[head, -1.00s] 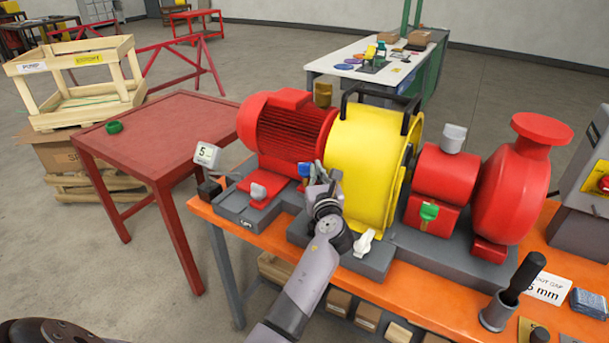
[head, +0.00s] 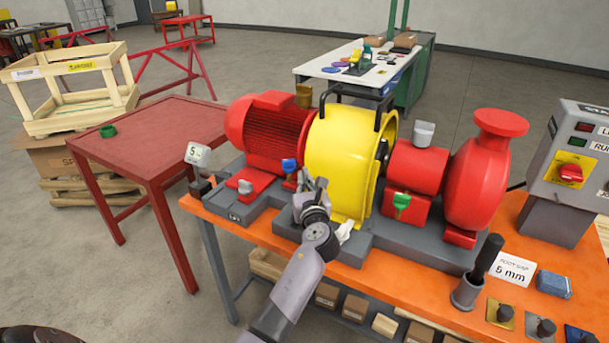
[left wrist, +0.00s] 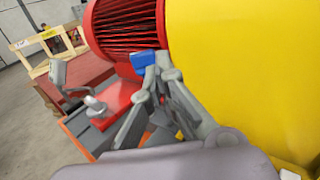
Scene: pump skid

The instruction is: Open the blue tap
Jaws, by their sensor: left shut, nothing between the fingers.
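The blue tap (head: 289,165) sits at the front of the pump skid, between the red motor (head: 268,130) and the yellow guard (head: 336,165). It also shows in the left wrist view (left wrist: 145,60), partly hidden behind my fingers. My left gripper (head: 314,184) is shut and empty, just to the right of the tap and in front of the yellow guard in the head view. In the left wrist view its fingertips (left wrist: 160,62) overlap the tap's right side; I cannot tell whether they touch it. My right gripper is not in view.
A green tap (head: 402,201) is on the red pump block, and a white tap (head: 344,231) is by the guard's foot. The red table (head: 150,135) is mostly clear.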

